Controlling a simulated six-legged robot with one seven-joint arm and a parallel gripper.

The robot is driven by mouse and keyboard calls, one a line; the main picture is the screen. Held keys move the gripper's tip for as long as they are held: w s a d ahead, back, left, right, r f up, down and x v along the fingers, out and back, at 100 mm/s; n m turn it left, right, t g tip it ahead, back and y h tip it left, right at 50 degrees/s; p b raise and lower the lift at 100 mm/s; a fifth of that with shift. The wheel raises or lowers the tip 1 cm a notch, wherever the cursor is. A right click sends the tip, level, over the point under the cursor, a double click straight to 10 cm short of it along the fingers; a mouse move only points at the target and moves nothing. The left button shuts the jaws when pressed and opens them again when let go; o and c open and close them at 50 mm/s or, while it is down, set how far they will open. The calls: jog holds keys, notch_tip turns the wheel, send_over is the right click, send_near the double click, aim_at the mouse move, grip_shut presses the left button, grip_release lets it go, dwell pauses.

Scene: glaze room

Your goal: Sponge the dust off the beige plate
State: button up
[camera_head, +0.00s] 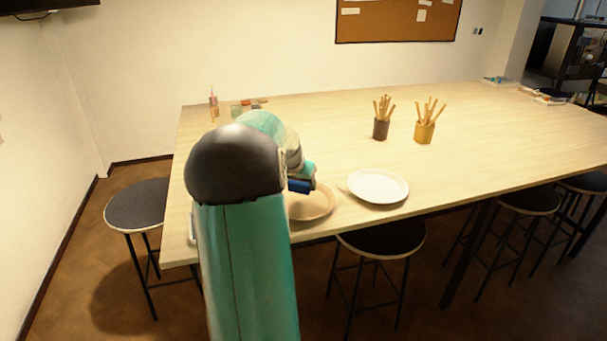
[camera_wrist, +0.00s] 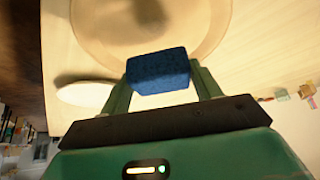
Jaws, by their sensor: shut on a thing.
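The beige plate (camera_head: 315,204) lies near the front edge of the table, partly hidden by my arm. It fills the top of the wrist view (camera_wrist: 212,30), with a grey-brown dark patch (camera_wrist: 146,12) on it that may be dust or shadow. My gripper (camera_wrist: 158,82) is shut on a blue sponge (camera_wrist: 160,70). The sponge also shows in the head view (camera_head: 299,186), over the plate's far left part. I cannot tell whether the sponge touches the plate.
A white plate (camera_head: 378,186) lies just right of the beige one. A brown cup (camera_head: 380,130) and a yellow cup (camera_head: 424,133) holding sticks stand farther back on the table (camera_head: 500,140). Small coloured items (camera_head: 249,105) lie at the back left. Stools (camera_head: 381,240) stand around the table.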

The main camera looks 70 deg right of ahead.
jog(key=shift+r, duration=1.5)
jog(key=shift+a, duration=0.2)
